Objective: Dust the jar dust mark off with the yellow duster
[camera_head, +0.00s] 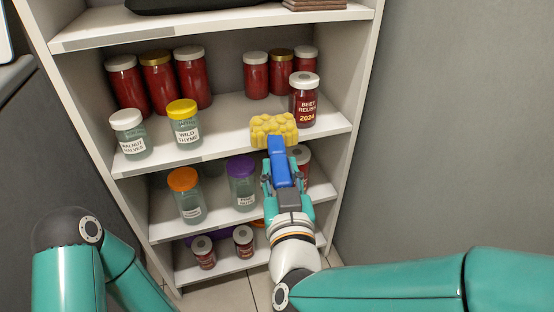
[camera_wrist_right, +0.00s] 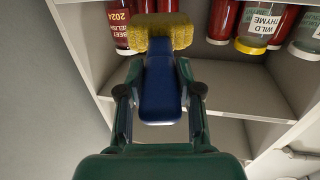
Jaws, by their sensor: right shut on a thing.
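The yellow duster has a knobbly yellow head (camera_head: 272,127) and a blue handle (camera_head: 279,160). My right gripper (camera_head: 281,175) is shut on the handle, and the head points into the shelf. The head is at the front of the middle shelf, just left of the beet relish jar (camera_head: 304,101), a dark red jar with a white lid. In the wrist view the duster head (camera_wrist_right: 160,34) overlaps the side of the beet relish jar (camera_wrist_right: 122,22); I cannot tell whether they touch. I cannot make out a dust mark on any jar. My left gripper is not in view.
The white shelf unit (camera_head: 228,22) holds several red jars (camera_head: 158,85) behind. A yellow-lidded wild thyme jar (camera_head: 185,125) and white-lidded jar (camera_head: 128,135) stand left. Below are orange-lidded (camera_head: 187,196) and purple-lidded (camera_head: 242,183) jars. Shelf between thyme jar and duster is clear.

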